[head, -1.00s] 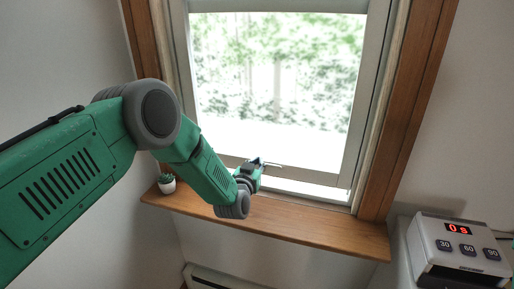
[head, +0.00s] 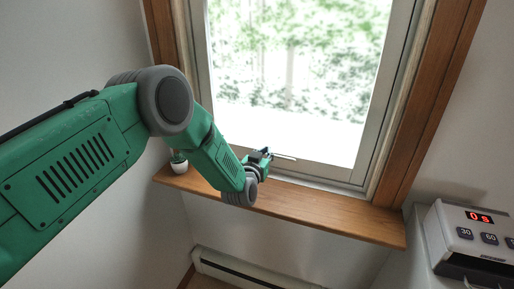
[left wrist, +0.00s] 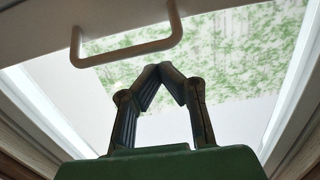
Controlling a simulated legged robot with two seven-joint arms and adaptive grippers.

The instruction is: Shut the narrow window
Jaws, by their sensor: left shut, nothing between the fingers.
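The narrow window has a pale sash (head: 330,173) that slides up and down in a wooden frame. Its bottom rail sits low, close to the sill, and no bright gap shows under it in the head view. A thin handle (head: 287,157) sticks out from the bottom rail; it shows as a pale U-shaped bar in the left wrist view (left wrist: 128,47). My left gripper (head: 267,153) is at the handle's left end in the head view. In the left wrist view its fingers (left wrist: 164,70) are shut together and empty, beside the handle; contact cannot be told. My right gripper is out of view.
A wooden sill (head: 320,213) runs below the window, with a small potted succulent (head: 179,163) at its left end. A white device with a red display (head: 470,235) stands at the lower right. A baseboard heater (head: 235,268) is low on the wall.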

